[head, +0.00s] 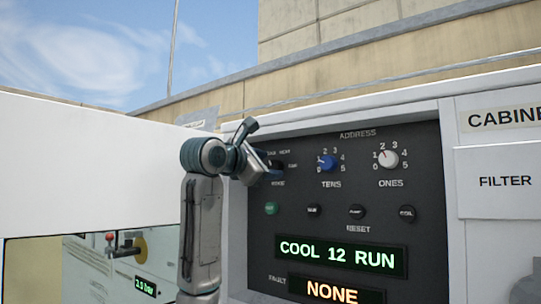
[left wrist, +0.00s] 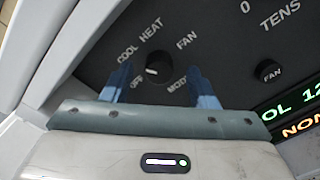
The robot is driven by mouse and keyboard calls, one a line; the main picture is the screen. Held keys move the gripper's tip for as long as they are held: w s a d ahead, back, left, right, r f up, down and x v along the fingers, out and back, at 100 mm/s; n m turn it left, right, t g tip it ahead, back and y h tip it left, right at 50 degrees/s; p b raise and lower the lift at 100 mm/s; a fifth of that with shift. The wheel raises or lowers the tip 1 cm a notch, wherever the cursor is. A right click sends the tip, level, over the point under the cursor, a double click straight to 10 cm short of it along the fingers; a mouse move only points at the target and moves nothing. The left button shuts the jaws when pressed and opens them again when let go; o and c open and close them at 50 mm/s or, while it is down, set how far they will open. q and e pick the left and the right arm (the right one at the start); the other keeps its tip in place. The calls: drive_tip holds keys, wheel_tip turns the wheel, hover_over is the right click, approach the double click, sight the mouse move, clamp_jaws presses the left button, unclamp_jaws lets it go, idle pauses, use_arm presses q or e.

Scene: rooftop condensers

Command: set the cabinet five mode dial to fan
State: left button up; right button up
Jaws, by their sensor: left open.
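The black mode dial (left wrist: 160,68) shows in the left wrist view, ringed by OFF, COOL, HEAT and FAN labels. Its white mark is on its left side, toward COOL or OFF; I cannot tell exactly which. The FAN label (left wrist: 187,40) is up and right of the dial. In the head view the mode dial (head: 278,165) is partly hidden by my left gripper (head: 272,168). My left gripper also shows in the left wrist view (left wrist: 162,86), open, with one blue finger on each side of the dial. I cannot tell whether they touch it. My right gripper is not in view.
On the dark panel are the blue tens dial (head: 327,162), the white ones dial (head: 388,159) and a row of buttons (head: 357,212). The green display (head: 337,254) reads COOL 12 RUN; the fault display (head: 332,290) reads NONE. A raised frame edges the panel's left side.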

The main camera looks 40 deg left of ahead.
use_arm(q)
drive_tip(key=shift+w+a, duration=0.25)
drive_tip(key=shift+w, duration=0.45)
drive_tip(key=shift+s+d+r, duration=0.1)
drive_tip(key=shift+s+d, duration=0.05)
drive_tip(key=shift+d, duration=0.05)
drive_tip(key=shift+a, duration=0.1)
drive_tip(key=c, duration=1)
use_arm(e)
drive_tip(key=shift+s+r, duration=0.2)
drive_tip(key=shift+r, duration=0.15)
